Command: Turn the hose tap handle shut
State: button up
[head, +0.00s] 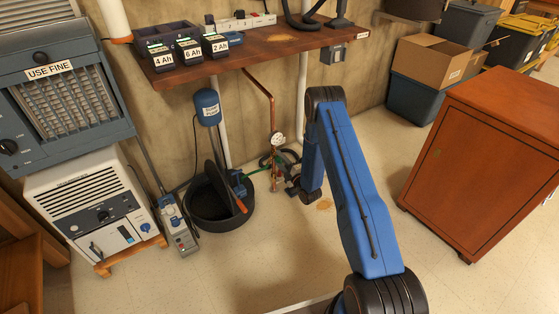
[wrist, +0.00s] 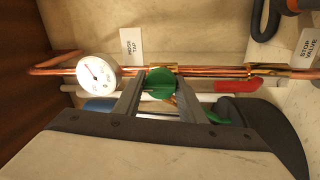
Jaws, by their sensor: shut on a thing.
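In the head view my gripper (head: 290,187) is low beside the pipework, and the handle is too small to make out.
A white pressure gauge (wrist: 97,72) is left of the handle, and a red stop valve handle (wrist: 238,85) is to the right. In the head view a black tub (head: 208,215) stands left of the pipework, under a wooden shelf (head: 260,47). A wooden cabinet (head: 480,160) is at right.

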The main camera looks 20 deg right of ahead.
jog(key=shift+a+f, duration=0.1)
jog(key=shift+f, duration=0.05)
jog(key=o, duration=1)
jog(key=v, duration=1.7)
jog(key=shift+s, duration=0.2)
